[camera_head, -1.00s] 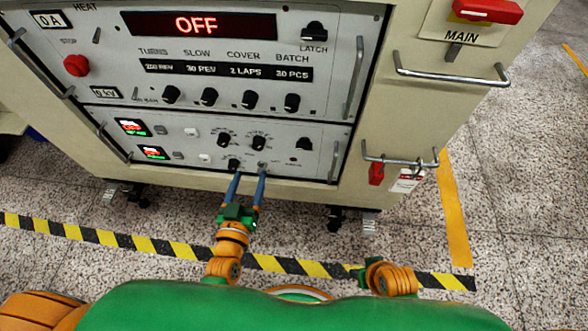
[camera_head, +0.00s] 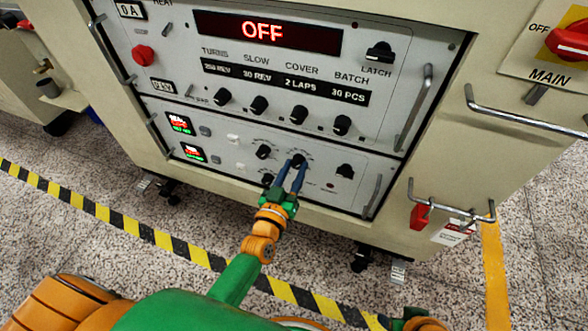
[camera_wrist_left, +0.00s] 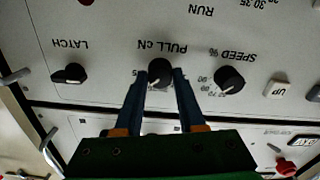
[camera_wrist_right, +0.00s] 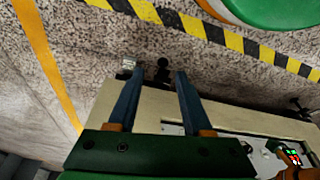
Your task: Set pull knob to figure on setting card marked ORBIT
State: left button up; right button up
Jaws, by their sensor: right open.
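The black PULL cN knob (camera_wrist_left: 160,72) is on the lower grey panel, with its label upside down in the left wrist view. It also shows in the head view (camera_head: 298,160), too small to read its setting. My left gripper (camera_head: 293,168) has its blue fingertips on either side of this knob; it also shows in the left wrist view (camera_wrist_left: 162,76). I cannot tell whether the fingers touch it. My right gripper (camera_wrist_right: 158,76) is open and empty, low over the floor beside the cabinet. I cannot read a card marked ORBIT.
The SPEED knob (camera_wrist_left: 229,79) and LATCH knob (camera_wrist_left: 70,74) flank the pull knob. A display (camera_head: 268,32) reads OFF. A red tag (camera_head: 419,217) and a white card (camera_head: 452,232) hang from a rail (camera_head: 450,207) at right. Panel handles (camera_head: 372,196) stick out.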

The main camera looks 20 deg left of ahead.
pick_arm(q)
grip_shut()
jog(key=shift+n, duration=0.3)
pick_arm(e)
jog(key=shift+w, duration=0.1)
pick_arm(q)
jog(key=n, duration=0.3)
jog(key=shift+n+p, duration=0.3)
jog(key=shift+n, duration=0.8)
pick_arm(e)
jog(key=shift+f, duration=0.85)
jog(key=shift+w, duration=0.1)
pick_arm(q)
jog(key=shift+f, duration=0.1)
jog(key=o, duration=0.8)
grip_release()
jog(key=shift+c, duration=0.2)
